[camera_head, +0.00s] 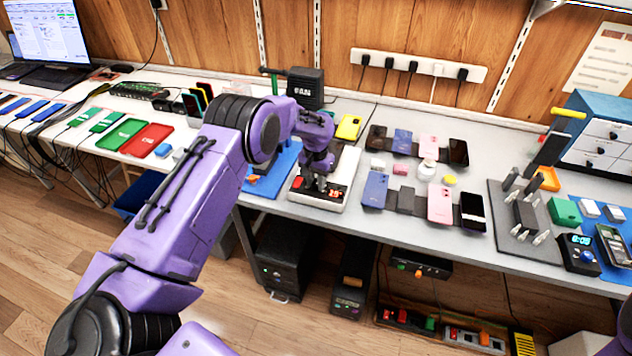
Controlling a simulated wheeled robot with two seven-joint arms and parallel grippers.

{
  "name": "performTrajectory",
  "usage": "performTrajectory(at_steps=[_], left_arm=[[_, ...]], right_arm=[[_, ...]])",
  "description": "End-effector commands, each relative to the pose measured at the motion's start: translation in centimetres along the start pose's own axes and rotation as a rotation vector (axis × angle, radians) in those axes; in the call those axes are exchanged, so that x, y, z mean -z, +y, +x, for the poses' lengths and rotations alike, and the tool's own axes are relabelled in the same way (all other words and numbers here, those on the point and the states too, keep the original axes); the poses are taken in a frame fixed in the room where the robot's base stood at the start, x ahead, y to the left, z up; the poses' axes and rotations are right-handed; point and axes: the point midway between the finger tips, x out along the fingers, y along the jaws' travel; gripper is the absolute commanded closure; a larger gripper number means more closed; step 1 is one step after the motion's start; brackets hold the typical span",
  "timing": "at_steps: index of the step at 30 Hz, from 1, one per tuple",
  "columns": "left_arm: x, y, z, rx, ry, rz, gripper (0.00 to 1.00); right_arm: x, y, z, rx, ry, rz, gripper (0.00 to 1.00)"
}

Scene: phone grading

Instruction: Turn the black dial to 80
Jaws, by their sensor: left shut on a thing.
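My left arm reaches in from the left, and my left gripper (321,184) points down onto a white device with a dark top panel (342,171) on the table. The fingers are shut on the black dial, which is mostly hidden behind them. A small red-lit display (335,194) sits just right of the fingertips; its digits are too small to read surely. A red switch (298,183) is at the panel's left. My right gripper is out of view.
A blue mat (262,188) lies left of the device. Several phones, such as a blue one (375,190), lie to its right. A black fan box (305,88) stands behind. A dark stand (525,215) and small meter (579,254) are farther right.

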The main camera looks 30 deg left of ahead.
Motion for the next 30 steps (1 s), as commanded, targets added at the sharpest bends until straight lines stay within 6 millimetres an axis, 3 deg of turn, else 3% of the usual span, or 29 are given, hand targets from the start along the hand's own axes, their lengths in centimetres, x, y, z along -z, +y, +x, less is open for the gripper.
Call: performTrajectory(at_steps=[20,21,23,30], left_arm=[[0.07,0.00,-0.10,0.000,0.002,0.065,1.00],[0.07,0.00,-0.10,0.000,0.002,0.065,0.64],[0.07,0.00,-0.09,0.000,0.002,0.065,0.45],[0.03,0.01,-0.04,0.000,0.001,0.065,0.45]], right_arm=[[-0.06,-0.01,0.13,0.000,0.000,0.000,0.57],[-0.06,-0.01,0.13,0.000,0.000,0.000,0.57],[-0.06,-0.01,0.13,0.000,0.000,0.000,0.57],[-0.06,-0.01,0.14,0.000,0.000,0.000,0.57]])
